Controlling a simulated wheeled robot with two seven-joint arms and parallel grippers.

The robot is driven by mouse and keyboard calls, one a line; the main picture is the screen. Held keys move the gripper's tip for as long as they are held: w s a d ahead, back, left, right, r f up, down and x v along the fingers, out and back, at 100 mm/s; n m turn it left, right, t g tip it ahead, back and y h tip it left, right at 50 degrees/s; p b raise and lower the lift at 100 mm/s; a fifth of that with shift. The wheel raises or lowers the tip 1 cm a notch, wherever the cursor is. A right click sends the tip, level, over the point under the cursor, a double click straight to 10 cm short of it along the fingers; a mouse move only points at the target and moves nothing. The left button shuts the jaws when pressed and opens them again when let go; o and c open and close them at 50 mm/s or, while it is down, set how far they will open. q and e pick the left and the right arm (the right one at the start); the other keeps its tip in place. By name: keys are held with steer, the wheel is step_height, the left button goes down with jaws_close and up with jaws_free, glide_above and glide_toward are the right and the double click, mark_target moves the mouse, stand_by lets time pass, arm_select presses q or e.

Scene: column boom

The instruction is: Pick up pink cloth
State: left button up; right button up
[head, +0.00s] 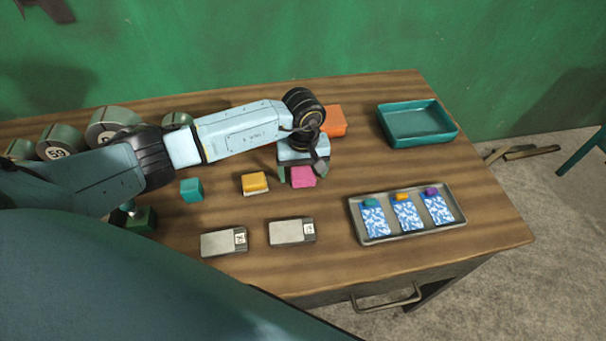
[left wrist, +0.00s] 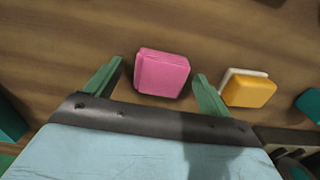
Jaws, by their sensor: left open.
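The pink cloth (head: 303,177) is a small folded block on the wooden table. My left gripper (head: 301,176) is at the cloth, pointing down, its body covering part of the table behind. In the left wrist view the pink cloth (left wrist: 162,73) lies between the two green fingers of the left gripper (left wrist: 156,82), with a gap on each side. The fingers are open and do not appear to touch it. My right gripper is not in view.
A yellow block (head: 255,183) and a teal block (head: 191,189) sit left of the cloth, an orange block (head: 334,121) behind. A grey tray (head: 408,236) with patterned packets and a teal bin (head: 418,124) stand to the right. Two grey boxes (head: 291,231) lie in front.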

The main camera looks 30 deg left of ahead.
mark_target(303, 172)
arm_select(q)
steer(key=shift+f, duration=0.1)
steer(key=c, duration=1.1)
steer(key=shift+o, duration=0.2)
step_height(303, 172, up, 10)
